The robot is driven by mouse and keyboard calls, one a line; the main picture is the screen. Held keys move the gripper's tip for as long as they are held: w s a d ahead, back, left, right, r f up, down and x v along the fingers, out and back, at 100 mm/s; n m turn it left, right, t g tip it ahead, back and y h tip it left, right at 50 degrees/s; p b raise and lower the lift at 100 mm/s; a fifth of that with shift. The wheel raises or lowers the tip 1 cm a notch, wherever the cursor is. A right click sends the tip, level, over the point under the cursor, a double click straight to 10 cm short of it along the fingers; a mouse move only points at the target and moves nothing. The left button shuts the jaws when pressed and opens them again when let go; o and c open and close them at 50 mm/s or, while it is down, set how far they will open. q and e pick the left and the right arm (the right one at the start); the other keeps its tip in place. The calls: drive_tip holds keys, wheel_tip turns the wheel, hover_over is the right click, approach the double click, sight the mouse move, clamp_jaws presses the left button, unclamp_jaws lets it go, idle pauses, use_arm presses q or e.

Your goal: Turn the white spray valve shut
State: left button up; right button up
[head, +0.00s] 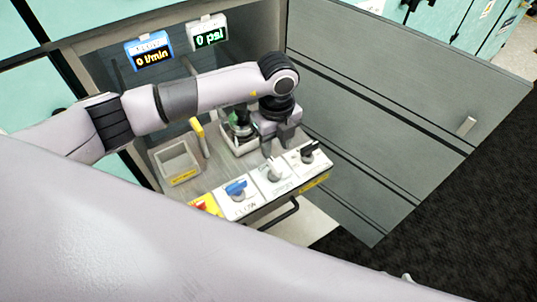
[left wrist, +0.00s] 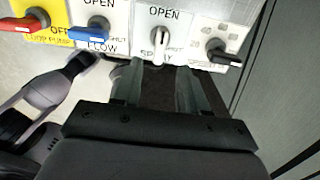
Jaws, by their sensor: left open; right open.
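The white spray valve (head: 272,169) is a white lever knob on a white plate, between the blue and black valves. In the left wrist view the white lever (left wrist: 158,45) lies along the picture's vertical, with OPEN printed above it and SHUT to its right. My left gripper (head: 278,147) hangs over the panel close to the white valve. In the left wrist view its two fingers (left wrist: 157,88) are apart with nothing between them, and the lever shows just beyond their tips. I cannot tell if they touch it. I cannot make out my right gripper.
A blue-handled flow valve (head: 236,188) and a black-handled valve (head: 308,152) flank the white one. A red-handled loop pump switch (left wrist: 24,23) is on yellow at the left. Behind stand an open bin (head: 178,165) and displays reading 0 l/min (head: 150,52) and 0 psi (head: 208,37).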

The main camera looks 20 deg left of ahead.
sight(275, 164)
use_arm(q)
drive_tip(key=shift+f, duration=3.5)
clamp_jaws()
